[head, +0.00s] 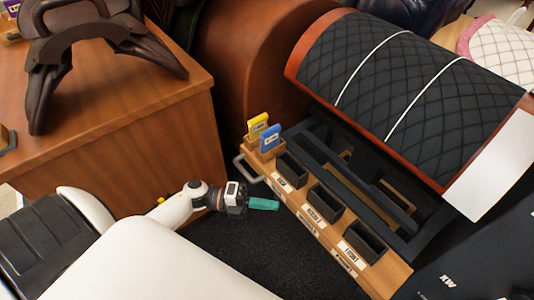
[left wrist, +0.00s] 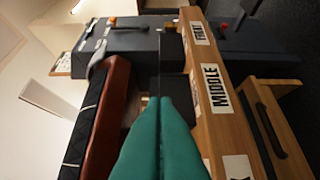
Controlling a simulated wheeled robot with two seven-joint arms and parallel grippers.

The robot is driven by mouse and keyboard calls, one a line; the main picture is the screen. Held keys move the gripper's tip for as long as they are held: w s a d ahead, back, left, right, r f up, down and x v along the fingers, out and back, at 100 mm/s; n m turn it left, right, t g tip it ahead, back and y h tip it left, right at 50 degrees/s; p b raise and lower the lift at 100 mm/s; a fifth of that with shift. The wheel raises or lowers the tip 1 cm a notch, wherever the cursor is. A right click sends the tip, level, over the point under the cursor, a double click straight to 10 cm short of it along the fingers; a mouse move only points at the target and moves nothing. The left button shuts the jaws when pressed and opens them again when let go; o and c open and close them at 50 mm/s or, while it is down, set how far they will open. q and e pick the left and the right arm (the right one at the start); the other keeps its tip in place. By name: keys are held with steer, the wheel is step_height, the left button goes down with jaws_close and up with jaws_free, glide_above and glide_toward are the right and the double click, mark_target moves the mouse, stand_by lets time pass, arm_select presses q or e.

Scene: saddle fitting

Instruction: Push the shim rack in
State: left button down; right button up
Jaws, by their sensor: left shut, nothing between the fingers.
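The shim rack (head: 383,277) is a long wooden piece with white labels and several black bins, sticking out along the front of a dark frame under the black quilted saddle pad. A yellow shim card (head: 257,126) and a blue one (head: 270,138) stand at its far left end, near a metal handle (head: 248,168). My left gripper (head: 276,205) has teal fingers, shut and empty, just in front of the rack's labelled face. In the left wrist view the shut fingertips (left wrist: 160,100) lie beside the wooden rack (left wrist: 205,110), with a "MIDDLE" label showing. I cannot tell whether they touch. My right gripper is out of view.
Dark carpet (head: 235,250) lies clear below the gripper.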

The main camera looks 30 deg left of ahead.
mark_target(319, 201)
arm_select(q)
steer(key=w+d, duration=0.2)
steer(key=d, duration=0.1)
steer(key=w+d, duration=0.3)
steer(key=shift+w+d+b, duration=0.3)
steer(key=shift+w+d, duration=0.2)
steer(key=shift+w, duration=0.25)
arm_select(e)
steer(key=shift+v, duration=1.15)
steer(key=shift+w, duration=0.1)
